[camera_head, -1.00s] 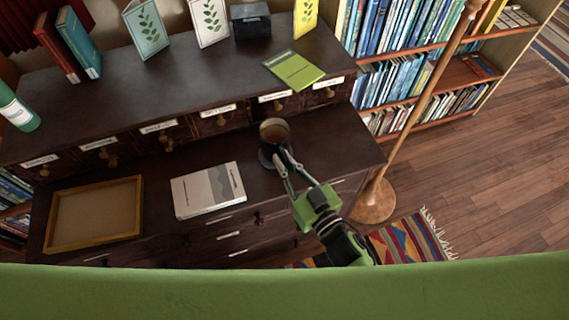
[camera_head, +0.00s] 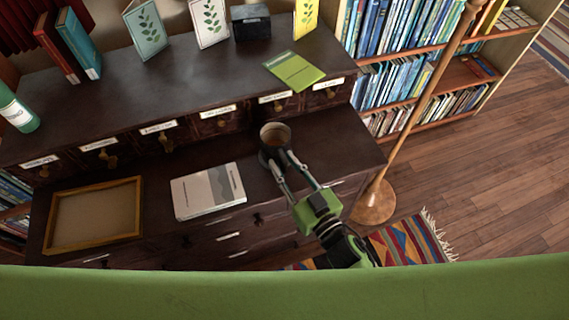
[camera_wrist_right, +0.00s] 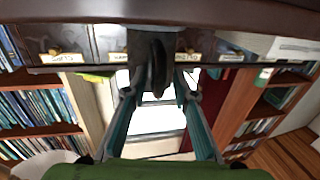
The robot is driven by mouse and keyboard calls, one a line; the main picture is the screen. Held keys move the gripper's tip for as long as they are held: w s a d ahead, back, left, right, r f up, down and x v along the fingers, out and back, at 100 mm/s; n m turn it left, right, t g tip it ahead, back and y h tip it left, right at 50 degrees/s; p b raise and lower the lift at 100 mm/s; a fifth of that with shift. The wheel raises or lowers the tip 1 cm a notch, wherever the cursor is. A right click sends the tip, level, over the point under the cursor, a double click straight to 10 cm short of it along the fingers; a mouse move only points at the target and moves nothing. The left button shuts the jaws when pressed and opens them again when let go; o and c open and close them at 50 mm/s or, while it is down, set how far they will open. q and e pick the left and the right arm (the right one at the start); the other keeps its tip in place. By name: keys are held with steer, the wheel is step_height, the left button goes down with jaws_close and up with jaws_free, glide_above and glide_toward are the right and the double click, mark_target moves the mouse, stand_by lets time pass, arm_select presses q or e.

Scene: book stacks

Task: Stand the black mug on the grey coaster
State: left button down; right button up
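The black mug (camera_head: 275,134) is upright on the right part of the desk, its brownish inside showing. A dark rounded patch shows at its lower left. I cannot tell if that is the mug's side or the grey coaster, which I cannot otherwise make out. My right gripper (camera_head: 281,161) is at the mug's near side. In the right wrist view its fingers (camera_wrist_right: 156,92) are apart, with gaps beside the dark mug handle (camera_wrist_right: 156,65) between them. The mug's base is hidden from view. My left gripper is in neither view.
A grey-white book (camera_head: 208,190) lies left of the mug, and a wooden-framed tray (camera_head: 95,214) lies farther left. Labelled drawers (camera_head: 218,121) rise behind. A wooden pole (camera_head: 425,95) stands to the right. Bare desk surrounds the mug.

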steer(key=b+v, duration=0.1)
steer(key=v, duration=1.1)
steer(key=s+d+f+m+g+h, duration=0.1)
steer(key=s+d+f+g+h, duration=0.15)
steer(key=f, duration=0.75)
steer(key=s+d+f+m+g+h, duration=0.1)
steer(key=d+f+h, duration=0.15)
steer(key=f, duration=0.75)
steer(key=s+d+f+m+g+h, duration=0.15)
steer(key=d+f, duration=0.25)
steer(key=f, duration=0.6)
steer(key=s+d+f+g+h, duration=0.1)
steer(key=s+d+f+g, duration=0.2)
steer(key=s+f, duration=0.6)
steer(key=s+d+f+g+h, duration=0.1)
steer(key=s+d+f+g, duration=0.3)
steer(key=s+f, duration=0.5)
steer(key=s+g, duration=0.2)
steer(key=s, duration=0.3)
steer(key=shift+s+d+f+g, duration=0.15)
steer(key=shift+d+f+g, duration=0.05)
steer(key=shift+f+g, duration=0.1)
steer(key=shift+h, duration=0.25)
